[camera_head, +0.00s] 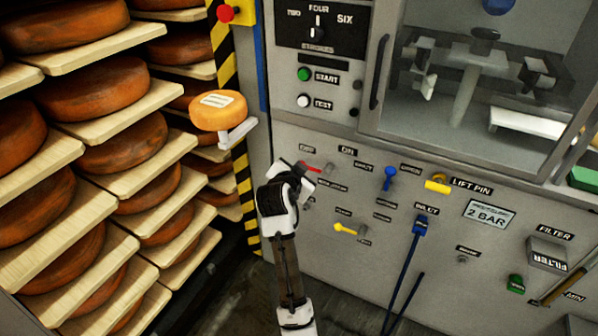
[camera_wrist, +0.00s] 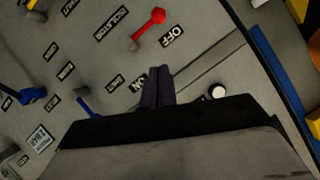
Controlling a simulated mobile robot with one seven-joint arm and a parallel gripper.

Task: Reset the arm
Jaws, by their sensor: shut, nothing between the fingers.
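My arm reaches up in front of the grey machine panel (camera_head: 350,260), near its left edge in the head view. My gripper (camera_wrist: 157,72) shows in the wrist view with its two dark fingers together and nothing between them. It faces the panel, close to a red lever (camera_wrist: 150,27) beside an OFF label. In the head view the red lever (camera_head: 311,167) shows just above and right of my wrist. The fingertips are hard to make out in the head view. Whether they touch the panel cannot be told.
Shelves of cheese wheels (camera_head: 90,90) fill the left. One cheese (camera_head: 218,110) sits on a small bracket by the striped post (camera_head: 243,185). A yellow lever (camera_head: 345,229), a blue lever (camera_head: 389,178) and a hose plug (camera_head: 420,226) stick out from the panel.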

